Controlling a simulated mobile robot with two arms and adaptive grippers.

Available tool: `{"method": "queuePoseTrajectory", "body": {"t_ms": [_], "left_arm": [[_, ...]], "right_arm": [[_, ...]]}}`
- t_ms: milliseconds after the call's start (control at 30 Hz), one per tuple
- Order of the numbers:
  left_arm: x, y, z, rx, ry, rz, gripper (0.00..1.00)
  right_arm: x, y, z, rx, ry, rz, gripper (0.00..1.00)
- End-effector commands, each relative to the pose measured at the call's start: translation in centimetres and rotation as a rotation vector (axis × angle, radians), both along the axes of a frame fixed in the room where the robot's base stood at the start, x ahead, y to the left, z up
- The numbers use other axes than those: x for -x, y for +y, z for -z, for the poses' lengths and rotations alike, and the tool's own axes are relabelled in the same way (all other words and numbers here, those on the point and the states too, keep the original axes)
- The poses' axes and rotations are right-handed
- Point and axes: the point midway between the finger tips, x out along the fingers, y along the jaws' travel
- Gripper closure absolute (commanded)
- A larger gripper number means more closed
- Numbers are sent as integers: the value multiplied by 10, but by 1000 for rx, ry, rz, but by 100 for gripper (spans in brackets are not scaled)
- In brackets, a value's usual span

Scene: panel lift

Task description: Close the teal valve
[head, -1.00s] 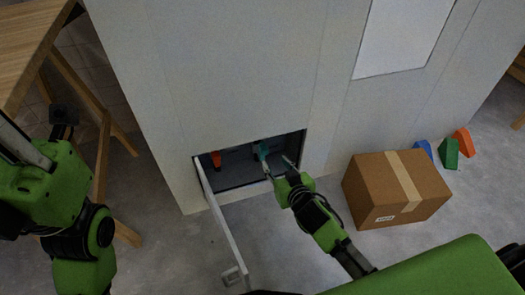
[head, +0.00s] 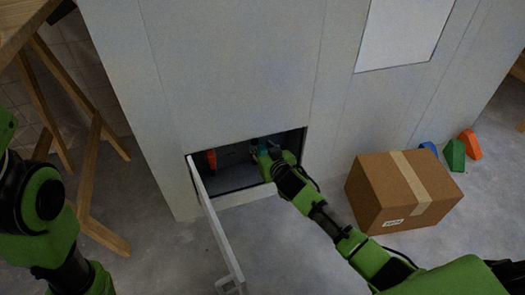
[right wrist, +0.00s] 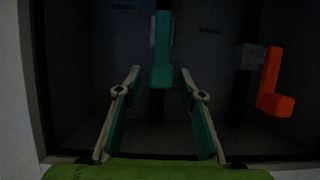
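The teal valve (right wrist: 162,55) is a vertical handle in the dark opening low in the wall. In the right wrist view it stands straight ahead, between and just beyond the fingertips. In the head view a little teal (head: 264,147) shows at my right gripper (head: 265,149), which is inside the opening. In the right wrist view my right gripper (right wrist: 160,82) is open, its two fingers on either side of the handle's lower end, with no contact visible. My left arm is at the left edge of the head view; its gripper is out of frame.
An orange valve handle (right wrist: 273,85) is beside the teal one; it also shows in the head view (head: 211,160). The opened panel door (head: 215,225) juts out at the opening's left. A cardboard box (head: 385,195) stands on the floor to the right, with coloured blocks (head: 455,153) behind.

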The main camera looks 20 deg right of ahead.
Motion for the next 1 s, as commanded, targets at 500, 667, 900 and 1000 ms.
{"method": "queuePoseTrajectory", "body": {"t_ms": [500, 667, 900, 1000], "left_arm": [[0, 0, -1, 0, 0, 0, 84], [1, 0, -4, 2, -3, 2, 84], [-19, 1, 2, 3, 57, 1, 84], [-24, 2, 3, 5, 74, 4, 84]], "right_arm": [[0, 0, 0, -1, 0, -1, 100], [0, -1, -1, -20, 3, -1, 100], [0, -8, -2, -106, 8, -1, 100], [0, -11, -1, -146, 9, -3, 100]]}}
